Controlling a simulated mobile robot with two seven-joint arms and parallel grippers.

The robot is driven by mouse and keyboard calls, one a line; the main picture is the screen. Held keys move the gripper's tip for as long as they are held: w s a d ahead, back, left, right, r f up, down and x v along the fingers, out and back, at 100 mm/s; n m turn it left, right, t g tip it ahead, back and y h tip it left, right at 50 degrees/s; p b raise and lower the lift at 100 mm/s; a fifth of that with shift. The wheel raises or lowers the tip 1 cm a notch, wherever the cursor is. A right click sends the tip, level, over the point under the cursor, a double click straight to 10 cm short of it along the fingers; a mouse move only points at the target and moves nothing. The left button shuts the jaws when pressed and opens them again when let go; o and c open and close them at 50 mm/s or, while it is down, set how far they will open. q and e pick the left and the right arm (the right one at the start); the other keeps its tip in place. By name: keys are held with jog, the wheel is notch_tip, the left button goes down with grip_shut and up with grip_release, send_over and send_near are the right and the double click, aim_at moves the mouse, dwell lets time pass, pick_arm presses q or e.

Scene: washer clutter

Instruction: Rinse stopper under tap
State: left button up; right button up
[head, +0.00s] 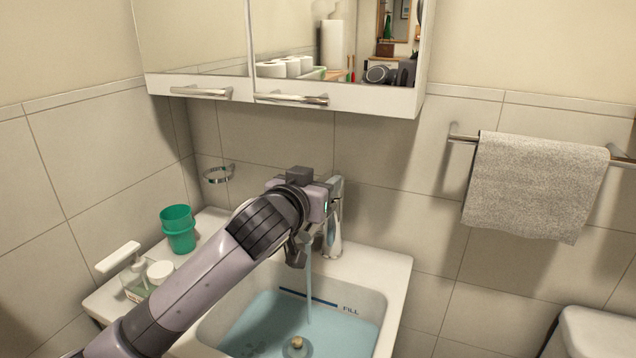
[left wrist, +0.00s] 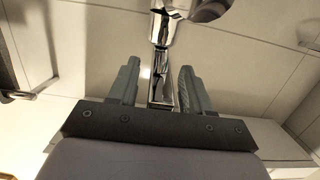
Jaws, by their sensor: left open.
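The stopper (head: 297,344), a pale disc with a tan knob, shows at the bottom edge of the head view, low in the basin. The chrome tap (head: 336,190) stands at the back of the sink, partly hidden by my wrist. A stream of water (head: 309,290) falls from it into the basin. My left gripper (head: 301,252) is open and empty at the tap, well above the stopper. In the left wrist view, chrome tap parts (left wrist: 161,60) show between and beyond the open fingers (left wrist: 157,88); I cannot tell whether they touch. My right gripper is out of view.
Bluish water stands in the white sink (head: 396,290), near a dark line marked FILL. A mirror cabinet (head: 290,95) overhangs. A grey towel (head: 530,185) hangs right.

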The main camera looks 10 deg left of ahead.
pick_arm(q)
jog(key=shift+v, duration=3.6)
